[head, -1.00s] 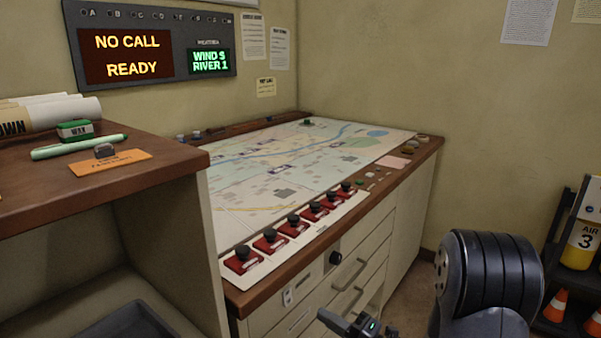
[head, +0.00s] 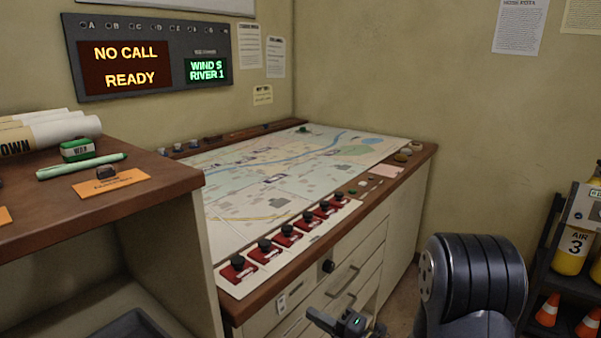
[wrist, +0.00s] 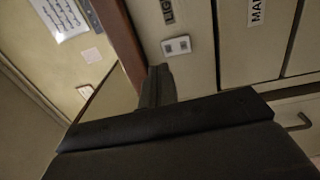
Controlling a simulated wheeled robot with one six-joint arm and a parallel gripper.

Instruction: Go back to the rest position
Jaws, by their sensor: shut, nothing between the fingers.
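My gripper (head: 318,318) is low in the head view, in front of the cream drawers of the map console (head: 226,306). It is dark, with a small green light behind the fingers, and it is shut and empty. In the wrist view the closed dark fingers (wrist: 156,88) point toward the cabinet front, close to a white switch plate (wrist: 176,45). Whether they touch the cabinet cannot be told. The lower part of the gripper is cut off in the head view.
Red-based black knobs (head: 264,246) line the console's front edge. A wooden shelf (head: 150,190) with a green box (head: 77,149) and rolled papers stands left. A rack with yellow cylinders (head: 573,250) and orange cones (head: 547,311) stands right. Drawer handles (head: 343,280) protrude near my gripper.

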